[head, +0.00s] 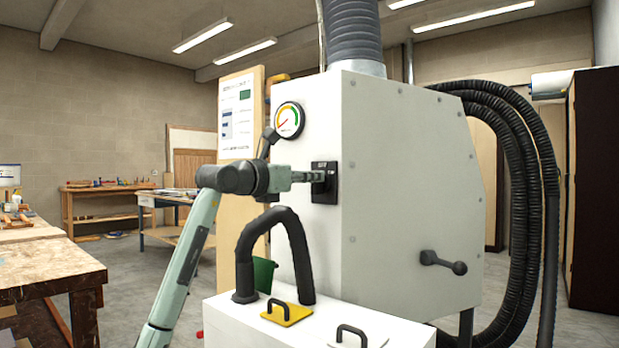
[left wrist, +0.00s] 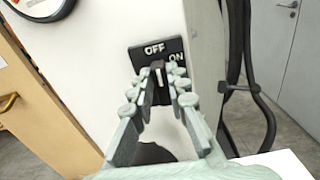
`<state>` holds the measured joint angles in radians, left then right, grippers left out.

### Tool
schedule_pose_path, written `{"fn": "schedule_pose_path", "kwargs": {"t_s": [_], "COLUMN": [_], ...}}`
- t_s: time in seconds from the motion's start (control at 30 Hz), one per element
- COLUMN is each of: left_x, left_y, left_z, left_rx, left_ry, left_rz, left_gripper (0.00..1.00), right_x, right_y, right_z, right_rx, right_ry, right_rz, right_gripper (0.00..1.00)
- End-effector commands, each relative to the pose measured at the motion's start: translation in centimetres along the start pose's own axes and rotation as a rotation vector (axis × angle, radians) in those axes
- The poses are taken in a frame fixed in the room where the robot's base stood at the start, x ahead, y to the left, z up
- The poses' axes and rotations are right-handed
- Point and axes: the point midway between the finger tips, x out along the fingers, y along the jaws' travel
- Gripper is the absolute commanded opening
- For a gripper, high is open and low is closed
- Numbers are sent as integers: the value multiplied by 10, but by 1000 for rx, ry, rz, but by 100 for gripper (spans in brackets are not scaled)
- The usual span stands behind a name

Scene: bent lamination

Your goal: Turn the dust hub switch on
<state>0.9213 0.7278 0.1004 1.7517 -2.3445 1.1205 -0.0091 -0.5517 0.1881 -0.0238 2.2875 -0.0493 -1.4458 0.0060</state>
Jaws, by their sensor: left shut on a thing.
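The dust hub (head: 410,190) is a large white cabinet. Its switch (head: 327,195) is a black plate on the narrow front face, below a round gauge (head: 289,120). In the left wrist view the switch plate (left wrist: 150,50) reads OFF at upper left and ON at right. My left gripper (head: 318,177) reaches the plate from the left. In the left wrist view my left gripper (left wrist: 160,75) is shut on the dark switch knob, with a pale mark between the fingertips. The knob is mostly hidden by the fingers. My right gripper is not in view.
A black curved hose (head: 272,220) rises from a white box (head: 225,320) with yellow and grey handled lids below my arm. Thick black hoses (head: 520,150) hang at the right. A wooden workbench (head: 50,265) stands at the left.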

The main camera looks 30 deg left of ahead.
Motion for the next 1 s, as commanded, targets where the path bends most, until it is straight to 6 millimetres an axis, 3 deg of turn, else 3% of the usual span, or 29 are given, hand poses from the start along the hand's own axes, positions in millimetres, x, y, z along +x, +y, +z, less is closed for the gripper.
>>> {"fn": "schedule_pose_path", "kwargs": {"t_s": [0.27,1.0], "left_x": [0,0], "left_y": [-1,-11], "left_z": [-1,-6], "left_rx": [143,803], "left_ry": [3,3], "left_rz": [2,0], "left_gripper": [0,0], "right_x": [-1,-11], "right_y": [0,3], "right_z": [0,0], "right_rx": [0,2], "right_ry": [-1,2], "right_rz": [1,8], "right_gripper": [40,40]}}
